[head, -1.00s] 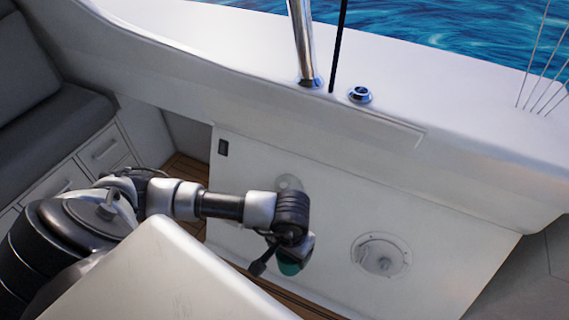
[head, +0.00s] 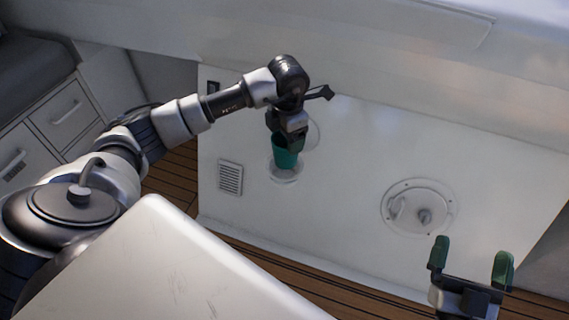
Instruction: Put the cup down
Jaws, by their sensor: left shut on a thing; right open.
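The cup looks roughly upright. Its lower end overlaps a pale round fitting on the panel, and I cannot tell whether it touches anything. My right gripper (head: 471,262) is at the lower right, open and empty, with green pads on its fingers.
A white panel (head: 340,215) carries a round hatch (head: 418,207) with a handle and a small vent (head: 230,178). A wooden slatted floor (head: 330,285) runs below it. Drawers (head: 62,115) under a grey seat stand at the left.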

